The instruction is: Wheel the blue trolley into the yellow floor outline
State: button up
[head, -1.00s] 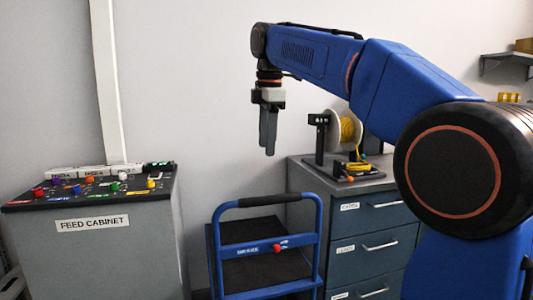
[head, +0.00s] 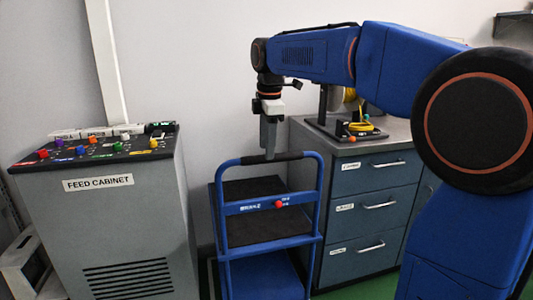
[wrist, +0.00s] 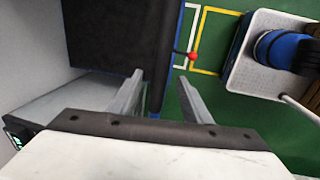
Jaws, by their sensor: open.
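The blue trolley (head: 268,208) stands between the feed cabinet and the drawer unit. It has a black-gripped handle (head: 272,158), dark shelf mats and a red knob (head: 279,204). My gripper (head: 270,155) points down at the handle, with its fingertips about level with the grip. In the wrist view my open fingers (wrist: 160,76) appear on either side of the dark handle grip (wrist: 163,45). I cannot tell whether they touch it. Part of the yellow floor outline (wrist: 206,72) shows on the green floor in the wrist view, beside the red knob.
The grey feed cabinet (head: 120,225) stands close on the left. The drawer unit (head: 362,200), with a cable spool on top, stands close on the right. A white floor line (wrist: 222,10) runs near the yellow one. A wall is behind the trolley.

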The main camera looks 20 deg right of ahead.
jog(key=shift+w+f, duration=0.15)
jog(key=shift+f, duration=0.6)
jog(key=shift+w+f, duration=0.1)
jog(key=shift+f, duration=0.6)
grip_shut()
jog(key=shift+s, duration=0.1)
